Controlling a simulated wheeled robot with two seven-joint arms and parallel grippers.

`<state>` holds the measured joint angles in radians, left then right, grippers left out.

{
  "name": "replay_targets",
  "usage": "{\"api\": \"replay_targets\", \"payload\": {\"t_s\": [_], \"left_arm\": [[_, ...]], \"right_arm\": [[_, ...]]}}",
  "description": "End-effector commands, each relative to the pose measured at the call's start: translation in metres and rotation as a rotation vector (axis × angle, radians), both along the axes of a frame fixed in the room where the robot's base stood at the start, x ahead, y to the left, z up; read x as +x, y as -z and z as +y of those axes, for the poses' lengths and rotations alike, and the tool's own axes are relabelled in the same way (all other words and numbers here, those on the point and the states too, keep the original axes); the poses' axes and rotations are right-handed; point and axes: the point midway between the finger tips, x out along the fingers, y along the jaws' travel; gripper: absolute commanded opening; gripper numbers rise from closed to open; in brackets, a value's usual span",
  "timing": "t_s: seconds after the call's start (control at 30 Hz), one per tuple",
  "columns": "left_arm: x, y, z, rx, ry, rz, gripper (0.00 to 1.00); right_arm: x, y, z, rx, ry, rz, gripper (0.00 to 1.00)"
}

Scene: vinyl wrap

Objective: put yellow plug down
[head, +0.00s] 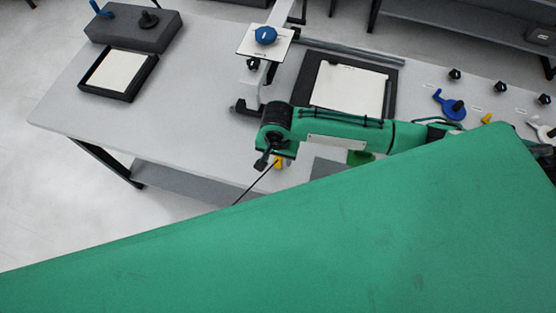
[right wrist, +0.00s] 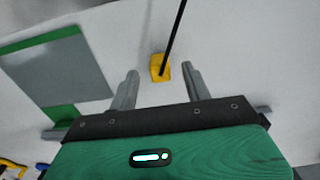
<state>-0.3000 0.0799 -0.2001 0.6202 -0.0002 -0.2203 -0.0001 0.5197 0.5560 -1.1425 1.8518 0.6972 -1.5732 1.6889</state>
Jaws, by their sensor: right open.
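The small yellow plug (head: 278,162) is at the near edge of the light table, partly hidden by my right gripper (head: 267,160). In the right wrist view the yellow plug (right wrist: 157,68) shows against the pale surface between the lines of the two fingertips. A thin black rod or cord (right wrist: 174,35) runs from it. My right gripper (right wrist: 160,69) is open, with a gap between the plug and each finger. How far the plug is beyond the tips is hard to tell. My left gripper is not in view.
A black-framed tray (head: 390,97) with a white sheet lies behind my right arm. A white stand with a blue knob (head: 266,35) rises nearby. A blue part (head: 450,105), another yellow piece (head: 487,118) and several black knobs lie right. The table's left middle is clear.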

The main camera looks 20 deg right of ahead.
Motion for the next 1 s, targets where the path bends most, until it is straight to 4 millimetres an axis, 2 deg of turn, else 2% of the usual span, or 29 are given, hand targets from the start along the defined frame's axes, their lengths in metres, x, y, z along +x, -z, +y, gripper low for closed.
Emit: {"api": "replay_targets", "payload": {"t_s": [0.13,0.33,0.63,0.67,0.9,1.0], "left_arm": [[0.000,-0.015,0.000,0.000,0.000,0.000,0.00],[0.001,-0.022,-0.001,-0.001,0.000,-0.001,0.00],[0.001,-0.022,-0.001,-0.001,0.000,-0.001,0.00],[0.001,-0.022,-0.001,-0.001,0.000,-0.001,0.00],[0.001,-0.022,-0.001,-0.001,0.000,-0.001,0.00],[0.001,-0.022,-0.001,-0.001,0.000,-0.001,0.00]], "right_arm": [[0.002,0.015,-0.002,-0.003,0.001,0.002,0.49],[0.003,0.040,-0.003,-0.002,0.001,0.001,0.49],[0.003,0.046,-0.003,-0.001,-0.001,-0.001,0.49],[0.003,0.046,-0.003,-0.001,-0.001,-0.001,0.45],[0.003,0.046,-0.003,-0.001,-0.001,-0.001,0.00],[0.003,0.046,-0.003,-0.001,-0.001,-0.001,0.00]]}}
